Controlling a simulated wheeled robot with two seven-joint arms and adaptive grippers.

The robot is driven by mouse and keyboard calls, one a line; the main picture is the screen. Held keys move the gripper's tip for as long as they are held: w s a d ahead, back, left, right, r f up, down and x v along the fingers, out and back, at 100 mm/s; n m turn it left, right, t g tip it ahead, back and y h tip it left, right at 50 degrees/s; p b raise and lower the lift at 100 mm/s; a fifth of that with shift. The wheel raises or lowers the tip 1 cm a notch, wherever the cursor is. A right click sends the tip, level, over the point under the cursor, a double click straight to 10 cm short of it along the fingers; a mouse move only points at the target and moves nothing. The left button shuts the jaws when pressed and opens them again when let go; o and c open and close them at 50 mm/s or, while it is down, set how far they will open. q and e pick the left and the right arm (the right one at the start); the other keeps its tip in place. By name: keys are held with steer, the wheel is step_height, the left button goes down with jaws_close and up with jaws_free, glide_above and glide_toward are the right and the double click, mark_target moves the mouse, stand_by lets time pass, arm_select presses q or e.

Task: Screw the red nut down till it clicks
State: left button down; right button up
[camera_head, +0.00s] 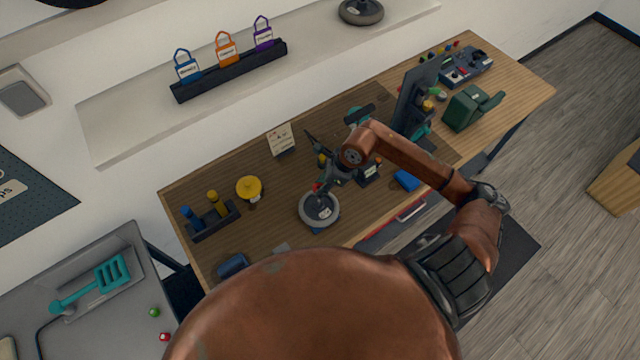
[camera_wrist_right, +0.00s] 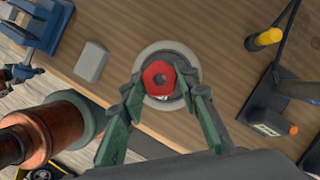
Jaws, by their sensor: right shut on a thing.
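The red nut (camera_wrist_right: 158,77) is six-sided and sits over the middle of a grey wheel (camera_wrist_right: 168,47), with a pale centre showing in its hole. In the head view only a small bit of red shows beside my right gripper (camera_head: 324,187), above the wheel (camera_head: 304,213). My right gripper (camera_wrist_right: 161,84) has its green fingers on either side of the nut and is shut on it. How far down the nut sits cannot be told. My left gripper is not in view.
The wheel lies on the wooden bench near a yellow round thing (camera_head: 249,187) and a dark holder (camera_head: 214,222) with blue and yellow pegs. A blue block (camera_head: 406,180) and a dark upright stand (camera_head: 413,100) are to the right.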

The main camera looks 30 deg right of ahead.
mark_target(318, 201)
steer(key=shift+f+b, duration=1.35)
steer(key=shift+f, duration=1.45)
steer(key=shift+f+b, duration=0.25)
steer(key=shift+b, duration=0.8)
steer(key=shift+f+b, duration=1.15)
steer(key=shift+f, duration=0.1)
steer(key=o, duration=1.1)
steer(key=shift+r, duration=0.1)
steer(key=v, duration=1.2)
